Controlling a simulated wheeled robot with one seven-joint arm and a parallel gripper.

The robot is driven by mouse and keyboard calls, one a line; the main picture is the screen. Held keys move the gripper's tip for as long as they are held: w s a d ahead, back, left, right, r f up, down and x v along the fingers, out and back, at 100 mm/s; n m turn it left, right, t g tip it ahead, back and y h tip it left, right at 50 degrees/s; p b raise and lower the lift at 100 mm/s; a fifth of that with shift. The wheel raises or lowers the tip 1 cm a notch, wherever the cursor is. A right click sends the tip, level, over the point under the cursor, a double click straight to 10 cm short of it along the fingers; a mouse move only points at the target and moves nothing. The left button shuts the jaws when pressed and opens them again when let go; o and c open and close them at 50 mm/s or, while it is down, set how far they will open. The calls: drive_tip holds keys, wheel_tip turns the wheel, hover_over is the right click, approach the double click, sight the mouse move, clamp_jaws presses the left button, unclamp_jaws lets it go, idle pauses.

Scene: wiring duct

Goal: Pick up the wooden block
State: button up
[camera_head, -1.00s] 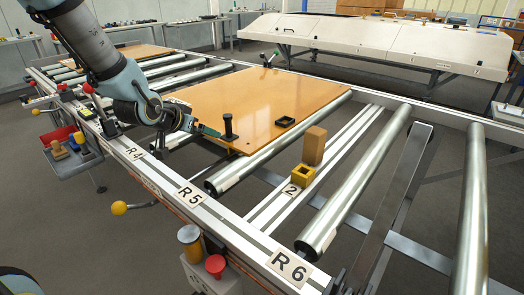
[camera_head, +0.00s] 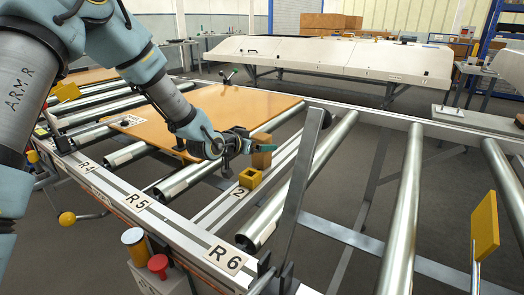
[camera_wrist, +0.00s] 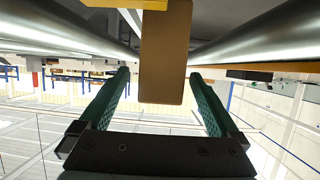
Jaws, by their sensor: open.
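The wooden block (camera_head: 262,153) is a small brown upright block on the rail marked 2. It stands just behind a yellow square socket (camera_head: 250,177). In the wrist view the block (camera_wrist: 166,55) reaches in between the two green fingers (camera_wrist: 160,73). Gaps show on both sides of it, and neither finger appears to touch it.
Steel rollers (camera_head: 325,165) run on both sides of the rail. A brown board (camera_head: 215,108) lies on the rollers to the left. An upright grey bar (camera_head: 300,185) stands to the right. A yellow plate (camera_head: 485,226) is at the far right.

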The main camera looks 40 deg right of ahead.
drive_tip(key=shift+x, duration=0.9)
drive_tip(key=c, duration=1.5)
